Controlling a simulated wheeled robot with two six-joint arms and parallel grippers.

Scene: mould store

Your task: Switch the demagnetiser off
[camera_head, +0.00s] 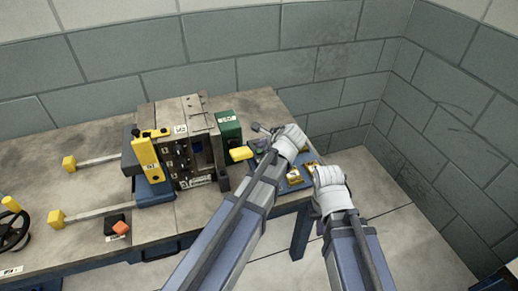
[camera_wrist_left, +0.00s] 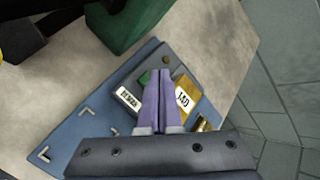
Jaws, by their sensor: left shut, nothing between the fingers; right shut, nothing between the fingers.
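A small dark block with a white label (camera_wrist_left: 128,98) and a green part (camera_wrist_left: 145,78) lies on the blue mat (camera_wrist_left: 75,125) in the left wrist view. I cannot read its label or tell for certain that it is the demagnetiser. My left gripper (camera_wrist_left: 161,75) is shut and empty, with its fingertips over this block and partly covering it; touching or apart is unclear. In the head view my left gripper (camera_head: 270,142) is above the mat's far part. My right gripper (camera_head: 320,177) is shut and empty near the mat's right edge.
A green box (camera_head: 228,128) stands left of my left gripper. A wall is behind; the bench ends to the right.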

